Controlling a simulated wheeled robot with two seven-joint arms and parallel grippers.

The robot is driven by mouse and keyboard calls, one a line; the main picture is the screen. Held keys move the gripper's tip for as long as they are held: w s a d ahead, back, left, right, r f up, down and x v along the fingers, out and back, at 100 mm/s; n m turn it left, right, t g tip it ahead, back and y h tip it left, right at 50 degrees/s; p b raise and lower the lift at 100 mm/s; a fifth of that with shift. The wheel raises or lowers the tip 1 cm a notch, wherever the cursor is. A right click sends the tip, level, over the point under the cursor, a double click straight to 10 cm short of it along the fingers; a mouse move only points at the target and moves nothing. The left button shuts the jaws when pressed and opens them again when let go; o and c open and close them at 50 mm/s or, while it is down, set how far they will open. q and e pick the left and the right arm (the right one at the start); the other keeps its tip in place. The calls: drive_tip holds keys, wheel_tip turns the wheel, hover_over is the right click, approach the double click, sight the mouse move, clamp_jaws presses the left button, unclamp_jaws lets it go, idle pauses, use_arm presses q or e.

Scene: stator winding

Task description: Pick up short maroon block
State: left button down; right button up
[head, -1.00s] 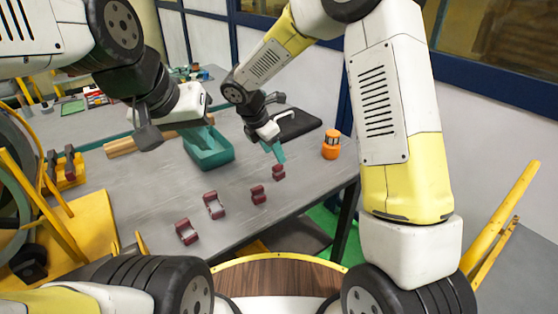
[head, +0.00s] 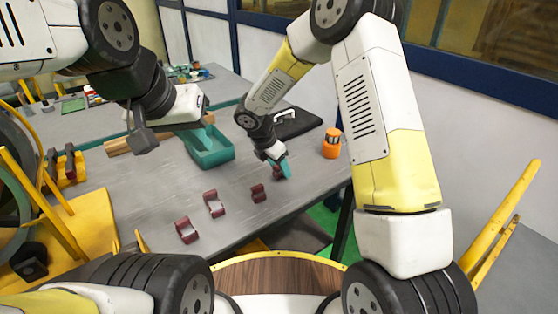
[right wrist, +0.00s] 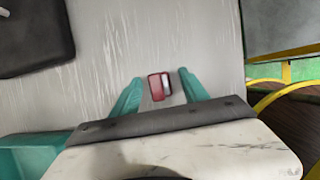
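A short maroon block (head: 276,172) lies at the right end of a row on the grey table, partly hidden by my right gripper (head: 284,168). In the right wrist view the block (right wrist: 160,86) lies between the two teal fingers, with a gap on each side. My right gripper is open and not closed on it. Another short maroon block (head: 258,193) lies to the left.
The teal bin (head: 213,158) stands mid-table. An orange container (head: 331,144) stands near the right edge, and a black flat case (head: 298,122) lies behind. The table (head: 140,190) is bare around the blocks. A yellow stand is at the left.

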clamp_jaws()
idle(1.3)
